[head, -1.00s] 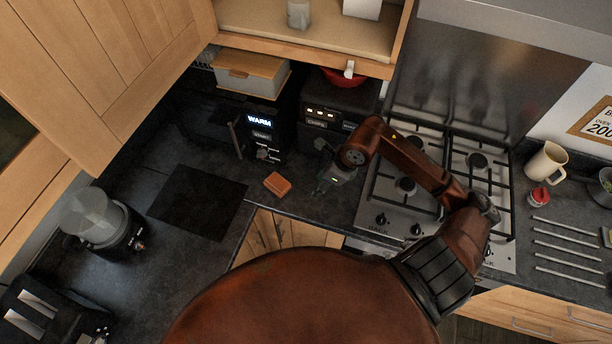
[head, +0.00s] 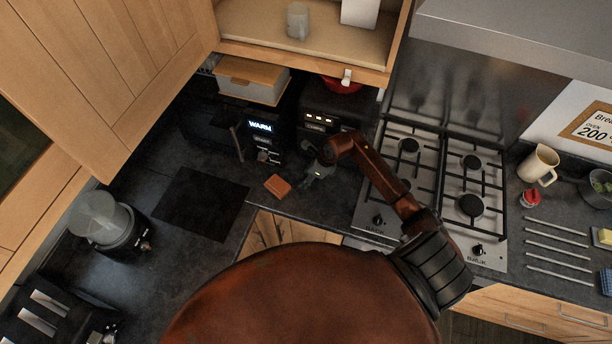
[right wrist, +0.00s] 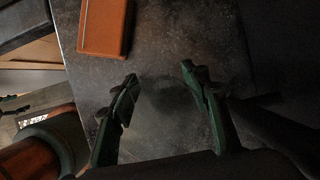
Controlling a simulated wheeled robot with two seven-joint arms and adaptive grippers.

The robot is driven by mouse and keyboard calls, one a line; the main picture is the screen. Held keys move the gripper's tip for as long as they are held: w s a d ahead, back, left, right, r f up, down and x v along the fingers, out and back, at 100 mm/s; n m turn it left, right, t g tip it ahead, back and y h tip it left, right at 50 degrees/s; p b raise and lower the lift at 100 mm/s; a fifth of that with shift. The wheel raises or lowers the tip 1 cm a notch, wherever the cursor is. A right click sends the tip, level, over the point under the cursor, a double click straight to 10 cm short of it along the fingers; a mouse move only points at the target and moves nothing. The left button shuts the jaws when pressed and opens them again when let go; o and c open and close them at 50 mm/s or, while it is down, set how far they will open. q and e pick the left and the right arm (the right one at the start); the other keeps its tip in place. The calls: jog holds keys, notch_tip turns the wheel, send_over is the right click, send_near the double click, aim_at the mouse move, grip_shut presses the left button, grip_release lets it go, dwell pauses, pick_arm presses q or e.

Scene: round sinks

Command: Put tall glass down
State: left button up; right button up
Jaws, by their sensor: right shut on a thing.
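My right gripper (head: 315,173) is low over the dark counter, just right of a brown block and left of the hob. In the right wrist view its two green-edged fingers (right wrist: 159,76) stand apart, shut on a faint, see-through round shape, the tall glass (right wrist: 165,97). The glass is very hard to make out, and I cannot tell whether its base touches the counter. In the head view I cannot pick it out from the gripper. My left gripper is not in view.
The brown block (head: 278,186) lies close by; it also shows in the right wrist view (right wrist: 105,27). The black coffee machine (head: 262,142) and oven-like box (head: 325,115) stand behind. The gas hob (head: 425,180) is to the right. An open cupboard shelf (head: 330,45) hangs above.

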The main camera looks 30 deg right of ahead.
jog(key=shift+f, duration=0.1)
jog(key=shift+f, duration=0.1)
jog(key=o, duration=1.4)
